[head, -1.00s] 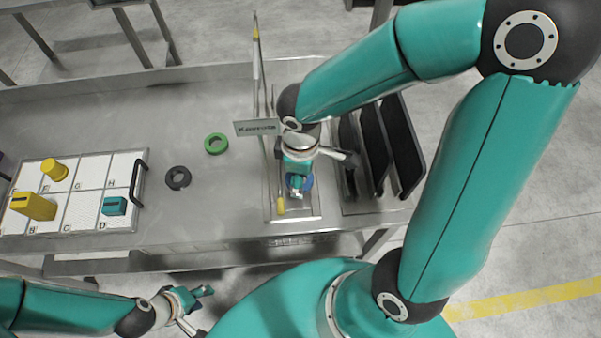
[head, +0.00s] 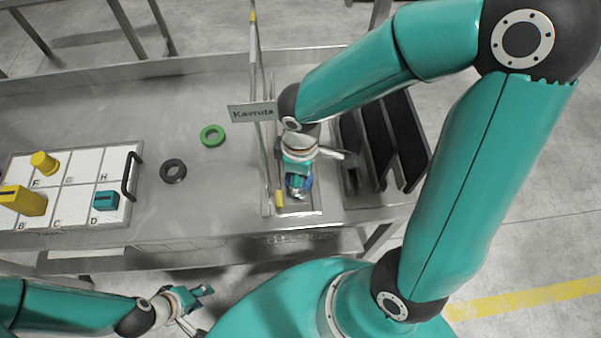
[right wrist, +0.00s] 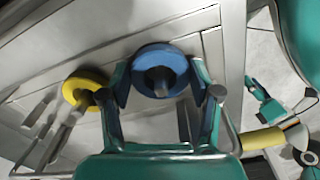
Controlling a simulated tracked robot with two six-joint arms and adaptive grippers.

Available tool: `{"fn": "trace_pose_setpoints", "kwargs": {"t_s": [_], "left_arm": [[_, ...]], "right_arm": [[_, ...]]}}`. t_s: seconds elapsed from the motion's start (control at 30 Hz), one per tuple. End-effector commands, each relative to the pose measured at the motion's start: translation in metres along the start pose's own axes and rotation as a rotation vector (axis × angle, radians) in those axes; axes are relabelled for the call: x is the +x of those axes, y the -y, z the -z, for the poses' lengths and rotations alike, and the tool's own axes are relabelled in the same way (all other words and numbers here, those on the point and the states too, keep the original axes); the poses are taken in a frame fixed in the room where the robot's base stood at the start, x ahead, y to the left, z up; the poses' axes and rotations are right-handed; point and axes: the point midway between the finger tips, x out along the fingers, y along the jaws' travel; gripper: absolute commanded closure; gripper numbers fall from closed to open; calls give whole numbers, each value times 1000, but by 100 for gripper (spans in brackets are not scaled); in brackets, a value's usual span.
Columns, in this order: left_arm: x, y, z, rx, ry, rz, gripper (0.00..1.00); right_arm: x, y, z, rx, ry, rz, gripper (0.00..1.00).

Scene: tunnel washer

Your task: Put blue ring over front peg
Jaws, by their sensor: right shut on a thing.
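The blue ring (right wrist: 160,68) is between the fingers of my right gripper (right wrist: 160,85), which is shut on it. In the head view the ring (head: 306,184) is mostly hidden by my right gripper (head: 298,184), over the narrow metal bay at the table's front. A dark peg-like shape shows in the ring's hole in the right wrist view. I cannot tell whether the ring is around it or above it. A yellow ring (right wrist: 85,86) lies to the left in that view, beside metal rods. My left gripper (head: 192,306) is open and empty in front of the table.
A green ring (head: 213,135) and a dark ring (head: 173,170) lie on the metal table. A white lettered board (head: 72,212) with yellow and teal blocks is at left. Dark upright plates (head: 402,130) stand right of my gripper. A sign (head: 252,112) and thin rods stand close by.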

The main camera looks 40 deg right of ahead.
Motion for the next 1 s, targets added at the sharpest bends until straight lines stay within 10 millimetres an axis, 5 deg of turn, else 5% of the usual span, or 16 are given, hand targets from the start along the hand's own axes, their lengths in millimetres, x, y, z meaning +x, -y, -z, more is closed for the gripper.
{"fn": "trace_pose_setpoints", "kwargs": {"t_s": [0.47, 0.5, 0.63, 1.0], "left_arm": [[6, 2, 0, 0, 0, 0, 60], [6, 2, 0, 0, 0, 0, 60], [5, 2, 0, 0, 0, 0, 60], [5, 2, 0, 0, 0, 0, 60]], "right_arm": [[6, 0, 0, 0, 0, 0, 69], [5, 0, 0, 0, 0, 0, 33], [5, 0, 0, 0, 0, 0, 11], [4, 0, 0, 0, -1, -1, 8]]}}
